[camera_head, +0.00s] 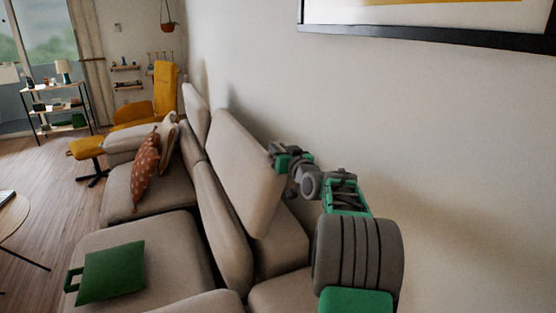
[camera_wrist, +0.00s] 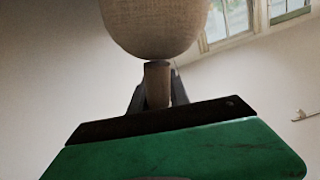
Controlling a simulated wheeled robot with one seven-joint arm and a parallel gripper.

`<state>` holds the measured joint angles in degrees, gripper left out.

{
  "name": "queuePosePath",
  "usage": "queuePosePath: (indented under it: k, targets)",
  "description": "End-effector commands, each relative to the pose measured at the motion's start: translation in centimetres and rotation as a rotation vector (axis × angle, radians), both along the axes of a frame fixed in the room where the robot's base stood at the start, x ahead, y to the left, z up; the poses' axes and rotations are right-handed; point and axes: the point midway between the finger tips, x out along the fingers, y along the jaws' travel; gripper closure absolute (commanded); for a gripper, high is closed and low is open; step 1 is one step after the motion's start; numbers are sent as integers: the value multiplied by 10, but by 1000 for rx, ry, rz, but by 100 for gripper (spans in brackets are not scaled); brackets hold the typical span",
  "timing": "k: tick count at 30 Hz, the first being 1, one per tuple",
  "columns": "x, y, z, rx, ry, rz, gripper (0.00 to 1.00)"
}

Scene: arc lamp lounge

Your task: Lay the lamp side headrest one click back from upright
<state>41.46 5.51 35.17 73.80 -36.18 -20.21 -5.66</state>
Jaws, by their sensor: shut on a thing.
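The near headrest (camera_head: 248,170) is a beige padded panel standing raised above the sofa's backrest, close to the wall. Its exact tilt is hard to judge. My gripper (camera_head: 276,157) is at its wall-side edge, reaching in from the right. In the wrist view the headrest's rounded end (camera_wrist: 155,25) fills the top middle. My gripper (camera_wrist: 158,88) is shut there on a short tan piece that meets the headrest. A second, far headrest (camera_head: 195,112) also stands raised. No lamp beside either headrest shows, so I cannot tell from these frames which is lamp side.
The wall (camera_head: 440,150) runs close along the right, with a framed picture (camera_head: 430,32) above. A green cushion (camera_head: 112,272) and a rust patterned cushion (camera_head: 146,165) lie on the sofa. A yellow armchair (camera_head: 165,88) stands far back. Wooden floor (camera_head: 60,190) is open at left.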

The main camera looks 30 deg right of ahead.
Motion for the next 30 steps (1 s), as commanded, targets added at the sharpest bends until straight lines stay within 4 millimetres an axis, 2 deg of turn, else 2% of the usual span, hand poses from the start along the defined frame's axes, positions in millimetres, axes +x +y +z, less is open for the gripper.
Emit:
queuePosePath:
  k: [1, 10, 14, 21, 22, 28, 30]
  targets:
    - [1, 10, -1, -26, 2, 6, 100]
    - [7, 56, 8, -177, 25, 5, 100]
    - [8, 63, 12, -204, 29, 2, 100]
    - [8, 63, 13, -204, 30, 1, 100]
    - [7, 63, 13, -204, 30, 1, 77]
    - [7, 62, 13, -203, 29, 0, 61]
    - [7, 62, 13, -203, 29, -1, 59]
